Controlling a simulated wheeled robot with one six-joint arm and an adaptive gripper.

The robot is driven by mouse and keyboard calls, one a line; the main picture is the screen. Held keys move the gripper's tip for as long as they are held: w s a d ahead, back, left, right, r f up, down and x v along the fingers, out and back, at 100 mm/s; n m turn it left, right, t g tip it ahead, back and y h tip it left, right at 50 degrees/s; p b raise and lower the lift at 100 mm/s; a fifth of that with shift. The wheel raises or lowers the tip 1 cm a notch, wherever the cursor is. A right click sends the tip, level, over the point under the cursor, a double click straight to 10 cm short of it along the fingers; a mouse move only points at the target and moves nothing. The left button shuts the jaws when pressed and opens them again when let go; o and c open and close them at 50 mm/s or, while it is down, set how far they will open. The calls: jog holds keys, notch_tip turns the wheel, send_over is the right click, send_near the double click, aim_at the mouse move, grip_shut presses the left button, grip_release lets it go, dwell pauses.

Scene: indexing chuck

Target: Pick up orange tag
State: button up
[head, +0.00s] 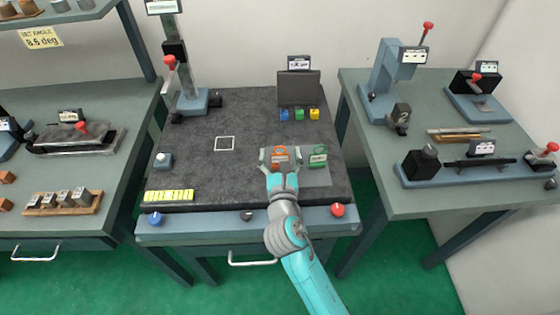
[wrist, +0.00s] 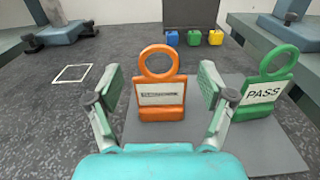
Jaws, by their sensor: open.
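The orange tag (wrist: 161,97) stands upright on a grey pad, with a ring on top and a white label whose text is too small to read. It also shows in the head view (head: 280,153). My gripper (wrist: 158,92) is open, with one finger on each side of the orange tag, and visible gaps separate the fingers from it. In the head view my gripper (head: 280,158) reaches over the front part of the dark mat. A green tag (wrist: 266,90) marked PASS stands just to the right of my right finger, also on the pad; it shows in the head view (head: 318,156).
The grey pad (wrist: 292,155) lies under both tags. Blue, green and yellow small blocks (head: 299,114) sit behind, before a dark panel (head: 298,88). A white square outline (head: 225,144) marks open mat to the left. A yellow strip (head: 168,196) lies front left.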

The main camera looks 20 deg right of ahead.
jog(key=c, duration=1.1)
jog(key=shift+o, duration=0.2)
jog(key=shift+r, duration=0.1)
